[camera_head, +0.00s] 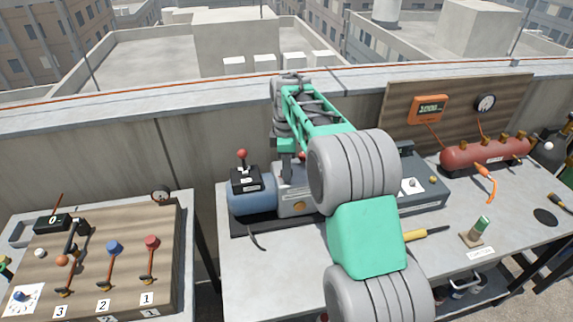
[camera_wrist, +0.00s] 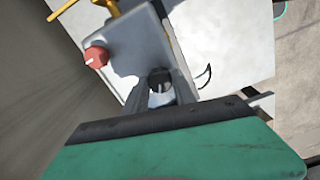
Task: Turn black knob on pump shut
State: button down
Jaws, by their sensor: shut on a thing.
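The pump, with a blue motor (camera_head: 252,197) and a grey body (camera_head: 292,202), stands on the grey bench left of centre in the head view. The wrist view shows the grey pump body (camera_wrist: 137,48) from close by, with a red knob (camera_wrist: 96,57) on it. My gripper (camera_wrist: 160,82) is at the pump's end, its fingers on both sides of the black knob (camera_wrist: 160,76) and shut on it. The fingers hide much of the knob. In the head view my arm hides the knob and part of the pump.
A black box with a red-tipped lever (camera_head: 243,160) sits on the motor. A yellow handle (camera_wrist: 100,8) rises by the pump. A grey instrument box (camera_head: 428,185) stands to the right. A wooden lever panel (camera_head: 120,222) is at the left. Bare bench lies in front of the pump.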

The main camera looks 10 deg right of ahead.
jog(key=m+p, duration=0.1)
jog(key=m, duration=0.5)
jog(key=shift+r, duration=0.1)
jog(key=m+p, duration=0.1)
jog(key=m, duration=0.5)
jog(key=shift+m, duration=0.3)
jog(key=c, duration=1)
grip_release()
jog(key=shift+c, duration=0.2)
notch_tip(320, 180, up, 8)
jog(key=shift+f+b, duration=0.15)
jog(key=shift+b, duration=0.3)
